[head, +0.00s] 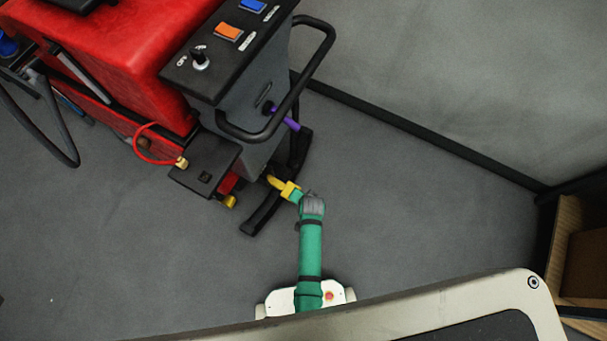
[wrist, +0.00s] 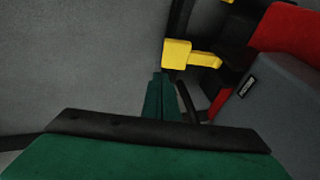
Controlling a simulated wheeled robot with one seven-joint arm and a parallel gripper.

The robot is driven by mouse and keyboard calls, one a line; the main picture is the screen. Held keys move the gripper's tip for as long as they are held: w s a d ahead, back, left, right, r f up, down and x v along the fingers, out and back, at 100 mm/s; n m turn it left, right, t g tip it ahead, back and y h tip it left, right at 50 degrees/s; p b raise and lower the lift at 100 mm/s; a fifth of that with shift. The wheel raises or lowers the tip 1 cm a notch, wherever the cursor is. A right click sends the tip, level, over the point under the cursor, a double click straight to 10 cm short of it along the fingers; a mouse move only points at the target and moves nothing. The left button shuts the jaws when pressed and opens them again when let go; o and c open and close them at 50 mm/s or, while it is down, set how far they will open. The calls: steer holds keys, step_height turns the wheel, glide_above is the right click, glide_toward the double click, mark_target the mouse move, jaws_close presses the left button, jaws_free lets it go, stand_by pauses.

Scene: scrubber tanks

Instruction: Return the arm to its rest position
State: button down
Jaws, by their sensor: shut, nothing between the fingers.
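My arm shows in the head view as a green forearm reaching up to a grey wrist. My gripper (head: 297,196) sits at its end, close to a yellow lever (head: 284,187) low on the rear of the scrubber. In the wrist view my gripper (wrist: 160,77) has its dark green fingers together with nothing between them. The yellow lever (wrist: 177,54), with a block-shaped end, lies just past the fingertips there. I cannot tell if they touch.
The red scrubber (head: 130,70) has a grey rear panel, a black handle (head: 304,86) and a curved black squeegee (head: 262,214) near my gripper. A wooden shelf (head: 578,225) stands at the right. Grey floor (head: 430,215) is clear between them.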

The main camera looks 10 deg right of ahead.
stand_by(0.6)
steer(key=s+a+r+n+t+h, duration=0.1)
steer(key=s+a+r+n+t, duration=0.15)
steer(key=s+r, duration=0.45)
steer(key=s+a+r+n+t, duration=0.1)
steer(key=s+r+t, duration=0.2)
steer(key=s+r, duration=0.3)
steer(key=s+a+r+n+t, duration=0.1)
steer(key=s+r, duration=0.2)
steer(key=r, duration=0.6)
steer(key=s+r+n+t, duration=0.2)
steer(key=s+r, duration=0.1)
steer(key=r, duration=0.6)
steer(key=s+a+r+n+t, duration=0.1)
steer(key=s+r+n+t, duration=0.1)
steer(key=r, duration=0.8)
steer(key=shift+s+a+y, duration=0.3)
steer(key=shift+s+a, duration=0.05)
steer(key=shift+s, duration=0.3)
steer(key=shift+w, duration=0.1)
